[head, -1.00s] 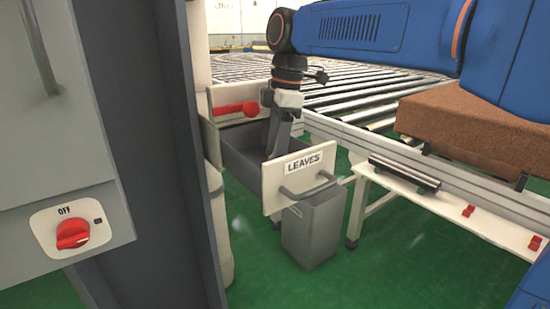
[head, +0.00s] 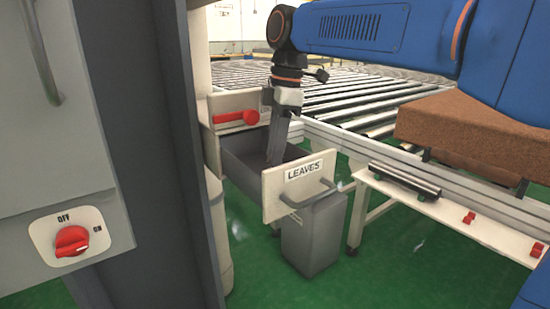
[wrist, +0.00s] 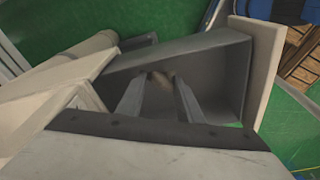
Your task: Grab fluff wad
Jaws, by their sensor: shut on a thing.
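In the wrist view, both fingers of my gripper (wrist: 161,82) reach into the grey drawer (wrist: 225,65). A small brownish fluff wad (wrist: 161,76) shows between the fingertips, small and blurred. My gripper is shut on it, low inside the drawer.
A red handle (head: 236,118) is on the white panel behind the drawer. A grey bin (head: 315,235) stands before the drawer front. A roller conveyor (head: 370,95) and a brown block (head: 460,125) are to the right. A grey cabinet with a red switch (head: 72,241) fills the left.

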